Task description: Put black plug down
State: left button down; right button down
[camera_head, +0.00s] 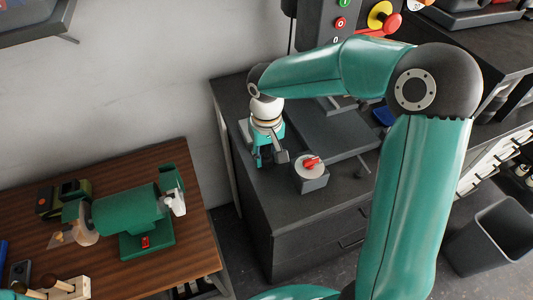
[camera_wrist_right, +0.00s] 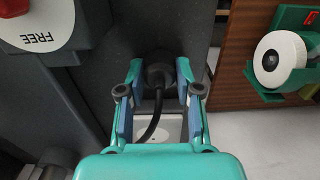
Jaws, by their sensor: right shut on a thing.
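My right gripper (camera_head: 268,158) is low over the left edge of the dark cabinet top, beside a grey box with a red knob. In the right wrist view the gripper (camera_wrist_right: 158,85) has its two fingers on either side of the black plug (camera_wrist_right: 157,70) and is shut on it. A black cable (camera_wrist_right: 156,112) runs from the plug back between the fingers. A white plate (camera_wrist_right: 165,130), perhaps a socket, shows behind the cable. The plug cannot be made out in the head view. My left gripper is not in view.
The grey box with a red knob (camera_head: 311,164) stands close to the right of the gripper; its dial reads FREE (camera_wrist_right: 42,38). The dark cabinet top (camera_head: 325,200) is clear in front. A green bench grinder (camera_head: 125,212) sits on the wooden workbench (camera_head: 195,245) at left.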

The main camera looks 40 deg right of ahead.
aim_at(266, 155)
jog(key=shift+f+b, duration=0.5)
jog(key=shift+f, duration=0.15)
jog(key=c, duration=0.8)
grip_release()
jog(key=shift+r, duration=0.1)
jog(key=shift+r+p, duration=0.65)
jog(key=shift+p, duration=0.05)
notch_tip(266, 155, up, 12)
jog(key=shift+f+b, duration=0.1)
jog(key=shift+b, duration=0.2)
